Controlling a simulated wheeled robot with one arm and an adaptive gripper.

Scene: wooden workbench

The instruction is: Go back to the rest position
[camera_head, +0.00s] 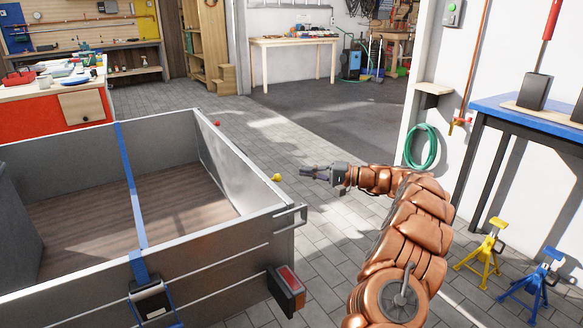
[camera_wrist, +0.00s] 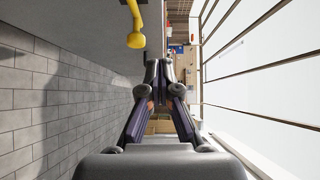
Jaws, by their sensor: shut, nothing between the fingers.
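My gripper (camera_head: 305,172) is at the end of my copper-coloured arm, to the right of the trailer's far corner in the head view. It points left and is held out over the paved floor. In the wrist view my gripper (camera_wrist: 165,66) has its fingertips together, with nothing between them. A small yellow thing (camera_head: 277,177) sits at the trailer's rim, just left of the fingertips. In the wrist view a yellow rounded part (camera_wrist: 135,38) shows at the top, apart from the fingers.
A grey trailer (camera_head: 215,253) with a blue strap (camera_head: 130,185) fills the left. A blue-topped bench (camera_head: 530,118) and yellow (camera_head: 484,255) and blue (camera_head: 535,283) stands are on the right. A green hose (camera_head: 421,147) hangs on the wall.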

